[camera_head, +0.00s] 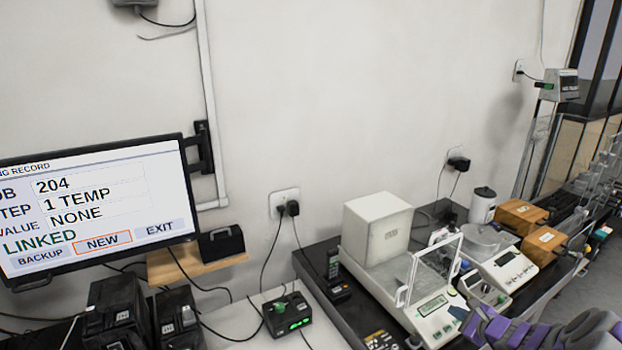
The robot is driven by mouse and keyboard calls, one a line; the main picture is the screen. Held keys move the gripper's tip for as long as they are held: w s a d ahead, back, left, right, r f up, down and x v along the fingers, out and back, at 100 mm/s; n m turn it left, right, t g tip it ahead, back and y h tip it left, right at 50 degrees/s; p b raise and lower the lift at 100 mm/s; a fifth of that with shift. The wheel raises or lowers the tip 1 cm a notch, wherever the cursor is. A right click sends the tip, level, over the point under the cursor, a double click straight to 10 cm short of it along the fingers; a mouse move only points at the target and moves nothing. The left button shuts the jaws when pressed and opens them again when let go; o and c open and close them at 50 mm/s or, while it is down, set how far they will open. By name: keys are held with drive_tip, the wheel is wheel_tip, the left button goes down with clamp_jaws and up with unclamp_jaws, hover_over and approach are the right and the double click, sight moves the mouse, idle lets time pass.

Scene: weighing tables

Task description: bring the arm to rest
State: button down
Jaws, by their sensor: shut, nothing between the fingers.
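My arm, purple and grey, comes in from the lower right corner. My gripper (468,318) is at its left end, shut and empty. It shows in front of the right front edge of a white balance (437,318) with a small display. Whether it touches the balance cannot be told from this view. The rest of my arm runs out of the picture at the lower right.
A dark bench (345,310) carries the balance, a second scale (507,268), orange-brown boxes (521,216) and a white canister (482,206). A monitor (95,205) is on the left, above black units (118,310) and a green-lit box (287,314).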

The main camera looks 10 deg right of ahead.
drive_tip(key=a+r+n+g+y, duration=0.1)
drive_tip(key=a+r+n+y, duration=0.3)
drive_tip(key=a, duration=0.6)
drive_tip(key=a+r+n+g+y, duration=0.1)
drive_tip(key=a+r+n, duration=0.3)
drive_tip(key=a+r, duration=0.45)
drive_tip(key=s+a+r+n+g+y, duration=0.1)
drive_tip(key=s+a+r+n+g, duration=0.25)
drive_tip(key=a, duration=0.55)
drive_tip(key=s+a+n+g+y, duration=0.15)
drive_tip(key=s+a+n, duration=0.25)
drive_tip(key=s+a, duration=0.4)
drive_tip(key=s+a+n+g+h, duration=0.4)
drive_tip(key=s+a+n+g, duration=0.15)
drive_tip(key=s, duration=0.85)
drive_tip(key=s+d+n+h, duration=0.2)
drive_tip(key=s+d+h, duration=0.1)
drive_tip(key=s, duration=0.5)
drive_tip(key=s+d+n+g+h, duration=0.1)
drive_tip(key=s+d+n+h, duration=0.1)
drive_tip(key=s, duration=0.6)
drive_tip(key=shift+d+n+h, duration=0.4)
drive_tip(key=shift+d+h, duration=0.05)
drive_tip(key=shift+d, duration=0.35)
drive_tip(key=shift+g, duration=0.25)
